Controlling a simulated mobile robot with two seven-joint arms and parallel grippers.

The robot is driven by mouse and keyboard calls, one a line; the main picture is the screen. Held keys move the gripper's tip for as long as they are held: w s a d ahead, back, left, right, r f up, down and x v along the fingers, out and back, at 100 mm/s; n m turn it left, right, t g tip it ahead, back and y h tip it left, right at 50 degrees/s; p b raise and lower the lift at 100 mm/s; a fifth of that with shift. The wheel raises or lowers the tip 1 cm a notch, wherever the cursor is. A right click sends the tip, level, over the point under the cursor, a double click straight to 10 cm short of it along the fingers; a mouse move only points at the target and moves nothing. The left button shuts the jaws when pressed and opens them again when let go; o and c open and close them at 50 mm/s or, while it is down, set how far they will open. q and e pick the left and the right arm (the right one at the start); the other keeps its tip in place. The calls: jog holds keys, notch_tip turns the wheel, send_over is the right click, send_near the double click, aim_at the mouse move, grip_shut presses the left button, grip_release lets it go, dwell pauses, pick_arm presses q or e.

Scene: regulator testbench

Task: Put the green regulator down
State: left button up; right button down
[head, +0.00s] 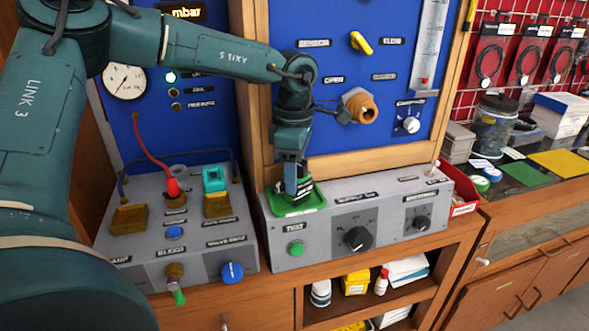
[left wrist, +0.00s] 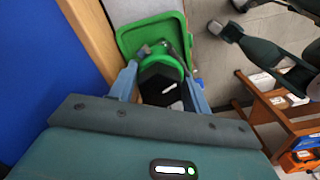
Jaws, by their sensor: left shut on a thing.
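My left gripper (head: 291,192) points down over a green tray (head: 312,200) on top of the right grey console. In the left wrist view its two fingers (left wrist: 163,88) are closed on either side of the green regulator (left wrist: 158,65). The regulator has a round green body, a black hexagonal top with a white mark, and a metal fitting. It is inside or just over the green tray (left wrist: 128,38); whether it touches the tray floor cannot be told. In the head view the gripper mostly hides the regulator.
The blue panel (head: 330,100) with a brass fitting (head: 361,107) stands close behind the gripper. The right console (head: 375,205) carries knobs and a green button. The left console (head: 190,240) holds a teal block (head: 213,179) and a red hose plug (head: 172,187). A red bin (head: 464,190) is at the right.

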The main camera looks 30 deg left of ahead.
pick_arm(q)
jog(key=shift+f, duration=0.15)
jog(key=o, duration=1.4)
notch_tip(320, 180, up, 12)
jog(key=shift+r, duration=0.2)
